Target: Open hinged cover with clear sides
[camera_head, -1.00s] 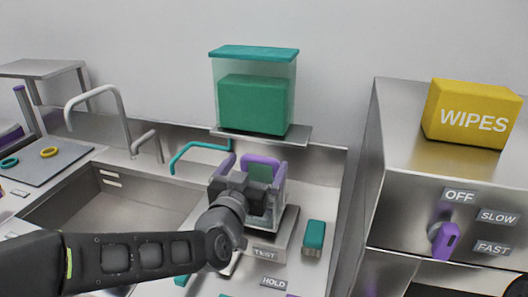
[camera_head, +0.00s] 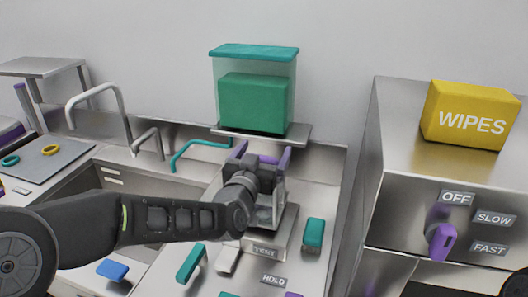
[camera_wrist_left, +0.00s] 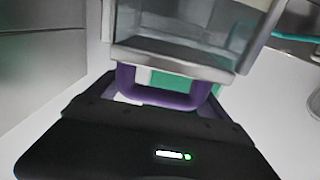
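In the left wrist view, a purple U-shaped handle (camera_wrist_left: 165,98) lies right beyond my dark gripper body, below a clear panel with a metal edge. My right gripper is not in view.
A clear box with teal lid (camera_head: 254,52) sits on a shelf behind. Teal blocks (camera_head: 314,234) and (camera_head: 190,262) and a TEST label (camera_head: 265,251) are near the stand. A sink (camera_head: 125,202) is left; a metal cabinet with yellow WIPES box (camera_head: 470,115) is right.

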